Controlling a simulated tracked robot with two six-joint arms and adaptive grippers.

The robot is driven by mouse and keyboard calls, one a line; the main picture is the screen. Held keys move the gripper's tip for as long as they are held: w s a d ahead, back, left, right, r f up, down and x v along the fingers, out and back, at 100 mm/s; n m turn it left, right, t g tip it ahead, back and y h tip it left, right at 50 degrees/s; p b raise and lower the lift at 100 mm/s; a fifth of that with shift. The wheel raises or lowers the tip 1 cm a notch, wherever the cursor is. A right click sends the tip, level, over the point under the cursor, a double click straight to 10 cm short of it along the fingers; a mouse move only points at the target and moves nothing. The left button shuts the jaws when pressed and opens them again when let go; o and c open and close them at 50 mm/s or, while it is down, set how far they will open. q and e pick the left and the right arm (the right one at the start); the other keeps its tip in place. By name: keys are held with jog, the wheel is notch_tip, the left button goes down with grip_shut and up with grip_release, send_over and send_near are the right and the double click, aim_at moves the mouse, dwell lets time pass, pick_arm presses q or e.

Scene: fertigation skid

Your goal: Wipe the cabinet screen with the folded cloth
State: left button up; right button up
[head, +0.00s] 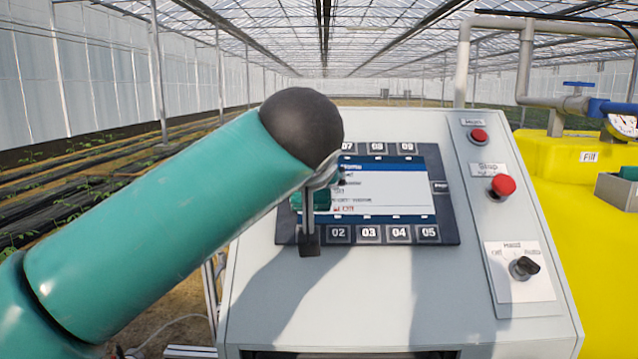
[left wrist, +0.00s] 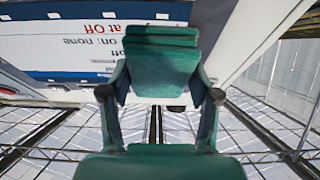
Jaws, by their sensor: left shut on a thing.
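The cabinet screen (head: 400,190) is a lit panel with a blue header and white page, framed by a dark bezel with numbered keys. It also shows upside down at the top left of the left wrist view (left wrist: 60,45). My left gripper (left wrist: 160,92) is shut on the folded green cloth (left wrist: 162,62), a thick layered pad between its two fingers. In the head view the cloth (head: 318,201) is partly visible over the screen's left part, largely behind my left arm and gripper (head: 312,215). I cannot tell whether the cloth touches the screen. My right gripper is not in view.
The sloped grey cabinet face (head: 400,290) carries two red buttons (head: 479,136) (head: 502,186) and a black rotary switch (head: 524,268) right of the screen. A yellow tank (head: 590,230) with grey and blue pipes stands further right. My left arm covers the screen's left edge.

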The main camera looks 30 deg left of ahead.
pick_arm(q)
jog(key=shift+s+d+r+p, duration=0.1)
jog(key=shift+s+r+p, duration=0.1)
jog(key=shift+r+p, duration=0.15)
jog(key=shift+s+d+r+p, duration=0.3)
jog(key=shift+s+r, duration=0.2)
jog(key=shift+r, duration=0.1)
jog(key=shift+s+d+r+p, duration=0.2)
jog(key=shift+s+r+p, duration=0.15)
jog(key=shift+s+r, duration=0.25)
jog(key=shift+s+d+r+p, duration=0.3)
jog(key=shift+s+r, duration=0.15)
jog(key=shift+r, duration=0.2)
jog(key=shift+s+d+r+p, duration=0.2)
jog(key=shift+s+r+p, duration=0.15)
jog(key=shift+s+r, duration=0.2)
jog(key=shift+s+d+r+p, duration=0.2)
jog(key=shift+s+r+p, duration=0.2)
jog(key=shift+r, duration=0.2)
jog(key=shift+w+f, duration=0.1)
jog(key=shift+f, duration=0.05)
